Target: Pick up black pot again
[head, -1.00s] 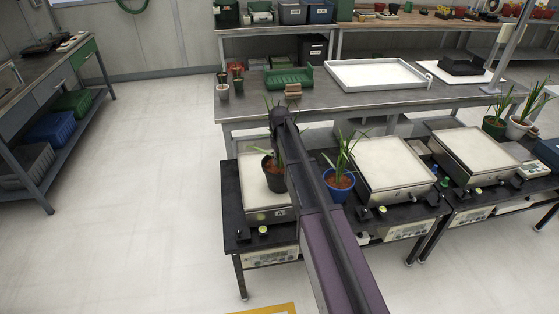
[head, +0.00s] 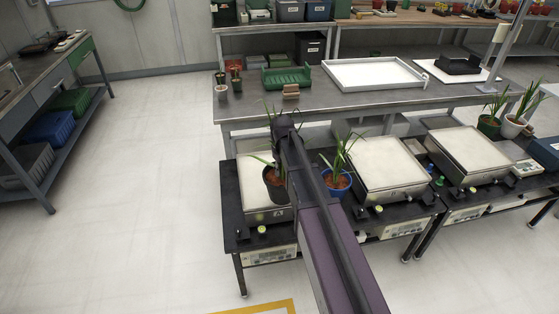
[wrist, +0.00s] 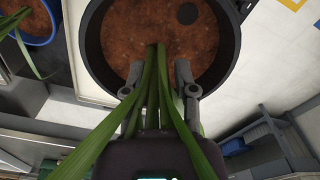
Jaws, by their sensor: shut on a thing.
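The black pot (head: 273,193) with brown soil and long green leaves shows at the front of the left scale (head: 252,214) in the head view, partly behind my arm. In the wrist view the black pot (wrist: 232,48) fills the top middle. The pot looks upright. Whether its base touches the scale is hidden. In the head view my gripper is hidden by the arm.
A blue pot with a plant (head: 338,191) stands close on the right, beside the middle scale (head: 390,165). A third scale (head: 470,153) and two potted plants (head: 489,125) are farther right. The bench (head: 235,108) is behind. Open floor (head: 150,200) lies left.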

